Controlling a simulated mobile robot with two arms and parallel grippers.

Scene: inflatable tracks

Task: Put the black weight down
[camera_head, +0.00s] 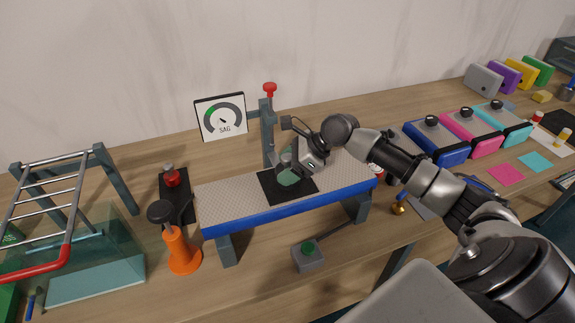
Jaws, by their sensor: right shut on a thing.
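My right gripper (288,164) reaches in from the right and is low over the black pad (272,193) on the bench. It is shut on a small dark thing, taken as the black weight; the fingers hide most of it and its outline is hard to make out. A green patch (289,178) lies on the pad just under the fingertips. I cannot tell whether the held thing touches the pad. The long bench (235,203) has a speckled grey top, a blue front edge and grey legs. My left gripper is not in view.
A gauge marked SAG (221,117) and a red-knobbed post (269,110) stand behind the bench. An orange pump-like thing (181,250) and a red-topped thing (172,177) are left. A grey box with a green button (308,256) is in front. Coloured cases (436,145) are right.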

